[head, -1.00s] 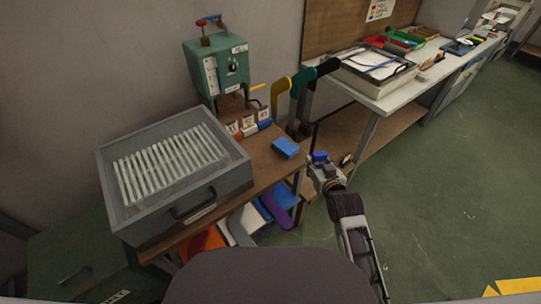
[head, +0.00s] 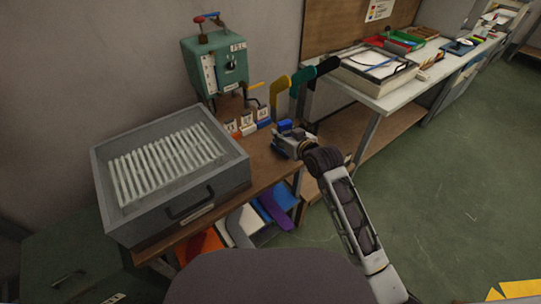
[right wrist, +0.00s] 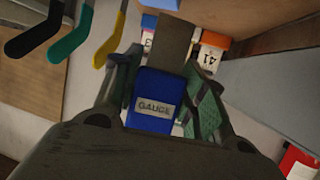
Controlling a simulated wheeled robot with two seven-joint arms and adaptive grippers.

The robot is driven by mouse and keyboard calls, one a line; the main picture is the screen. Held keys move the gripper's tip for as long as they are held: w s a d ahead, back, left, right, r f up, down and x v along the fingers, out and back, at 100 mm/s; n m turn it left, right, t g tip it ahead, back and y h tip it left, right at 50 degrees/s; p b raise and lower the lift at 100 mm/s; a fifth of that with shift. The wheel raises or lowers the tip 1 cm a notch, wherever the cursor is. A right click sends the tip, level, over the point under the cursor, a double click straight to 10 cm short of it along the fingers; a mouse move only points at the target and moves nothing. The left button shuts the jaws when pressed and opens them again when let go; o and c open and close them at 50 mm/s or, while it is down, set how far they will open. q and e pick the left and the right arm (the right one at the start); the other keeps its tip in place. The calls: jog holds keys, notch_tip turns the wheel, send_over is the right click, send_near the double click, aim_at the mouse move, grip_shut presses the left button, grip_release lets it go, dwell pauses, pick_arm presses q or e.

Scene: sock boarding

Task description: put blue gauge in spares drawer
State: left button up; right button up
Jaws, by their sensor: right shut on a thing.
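The blue gauge (right wrist: 152,100) is a small block labelled "GAUGE", between my right gripper's fingers in the right wrist view. My right gripper (head: 286,136) is shut on it over the right end of the wooden bench, with blue showing at its tip. I cannot tell whether the gauge is clear of the bench top. A grey drawer-like box (head: 177,222) with a front handle and rows of white strips stands on the bench to the left. A green cabinet (head: 45,262) with a handle is low at left. Neither label is readable, so I cannot tell which is the spares drawer. My left gripper is not in view.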

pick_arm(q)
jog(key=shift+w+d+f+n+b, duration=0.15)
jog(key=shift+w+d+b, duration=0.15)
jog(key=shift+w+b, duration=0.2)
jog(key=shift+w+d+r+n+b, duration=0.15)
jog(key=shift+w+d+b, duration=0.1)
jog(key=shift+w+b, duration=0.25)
pick_arm(e)
jog(key=w+a+r+n+g+y, duration=0.1)
jog(key=w+a+r+n+y, duration=0.1)
jog(key=w+a+r, duration=0.1)
jog(key=shift+w+a+r, duration=0.15)
jog(key=shift+w+a, duration=0.15)
jog(key=shift+a, duration=0.5)
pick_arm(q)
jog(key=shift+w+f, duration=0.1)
